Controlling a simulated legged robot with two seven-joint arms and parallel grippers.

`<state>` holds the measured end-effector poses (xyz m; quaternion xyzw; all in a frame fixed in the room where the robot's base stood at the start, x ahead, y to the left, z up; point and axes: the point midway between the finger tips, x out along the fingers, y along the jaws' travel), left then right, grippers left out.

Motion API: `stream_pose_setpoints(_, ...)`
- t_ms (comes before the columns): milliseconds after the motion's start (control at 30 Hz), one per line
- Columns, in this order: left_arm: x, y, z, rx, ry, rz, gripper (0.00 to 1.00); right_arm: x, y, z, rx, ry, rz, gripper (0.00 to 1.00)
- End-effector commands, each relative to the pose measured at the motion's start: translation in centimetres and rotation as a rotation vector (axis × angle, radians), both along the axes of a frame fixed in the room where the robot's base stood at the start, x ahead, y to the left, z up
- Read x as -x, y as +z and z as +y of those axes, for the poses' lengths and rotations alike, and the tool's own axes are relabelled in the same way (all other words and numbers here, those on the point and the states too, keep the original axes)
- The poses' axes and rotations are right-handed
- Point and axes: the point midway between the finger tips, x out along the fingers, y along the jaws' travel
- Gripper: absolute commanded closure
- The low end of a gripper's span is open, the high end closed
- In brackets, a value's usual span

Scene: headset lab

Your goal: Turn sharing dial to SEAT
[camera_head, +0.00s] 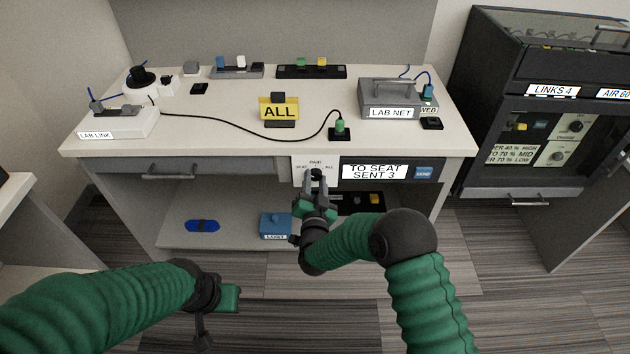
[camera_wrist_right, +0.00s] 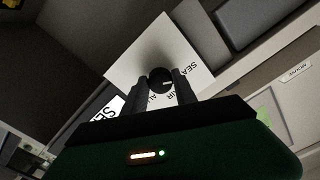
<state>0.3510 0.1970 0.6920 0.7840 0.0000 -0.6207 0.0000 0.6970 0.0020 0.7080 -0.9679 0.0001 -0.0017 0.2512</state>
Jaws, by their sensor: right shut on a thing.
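The sharing dial is a dark round knob (camera_wrist_right: 160,79) on a white plate (camera_wrist_right: 125,52) marked SEAT, PAIR and ALL, the words partly hidden. In the head view the plate (camera_head: 300,163) sits on the desk's front edge. My right gripper (camera_head: 316,182) is shut on the knob, with its fingers on either side of it in the wrist view (camera_wrist_right: 159,88). A small pale mark shows on the knob; I cannot tell which word it points to. My left gripper (camera_head: 228,298) is low at the left, away from the desk, and its jaw opening cannot be made out.
Right of the dial, a display (camera_head: 375,171) reads TO SEAT SENT 3, beside a blue button (camera_head: 424,173). A yellow ALL sign (camera_head: 279,108) stands on the desk (camera_head: 220,125). A LAB NET box (camera_head: 391,98) is at right. A blue box (camera_head: 276,225) sits on the lower shelf.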

Motion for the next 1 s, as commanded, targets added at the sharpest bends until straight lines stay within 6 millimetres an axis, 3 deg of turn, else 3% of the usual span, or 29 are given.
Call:
stream_pose_setpoints(33, 0.0, -0.1, 0.0, 0.000, 0.000, 0.000, 1.00, 0.3, -0.9, 0.2, 0.003, 0.005, 0.020, 1.00)
stream_pose_setpoints(200, 0.0, -0.1, 0.0, 0.000, 0.000, 0.000, 1.00, 0.3, -0.9, 0.2, 0.003, 0.005, 0.020, 1.00)
stream_pose_setpoints(233, 0.0, -0.1, 0.0, 0.000, 0.000, 0.000, 1.00, 0.3, -0.9, 0.2, 0.002, 0.005, 0.020, 0.66)
stream_pose_setpoints(400, 0.0, -0.1, 0.0, 0.000, 0.000, 0.000, 1.00, 0.2, -0.6, 0.1, 0.001, 0.004, 0.014, 0.45)
stream_pose_setpoints(767, 0.0, 0.2, 0.0, 0.000, 0.000, 0.000, 1.00, 0.7, -0.1, 0.1, 0.000, 0.002, 0.006, 0.45)
stream_pose_setpoints(867, 0.0, 0.8, 0.0, 0.000, 0.000, 0.000, 1.00, 2.4, 0.0, 0.2, 0.001, 0.004, 0.008, 0.45)
stream_pose_setpoints(1000, 0.0, 1.7, 0.0, 0.000, 0.000, 0.000, 1.00, 6.3, 0.1, 0.2, 0.002, 0.005, 0.010, 0.45)
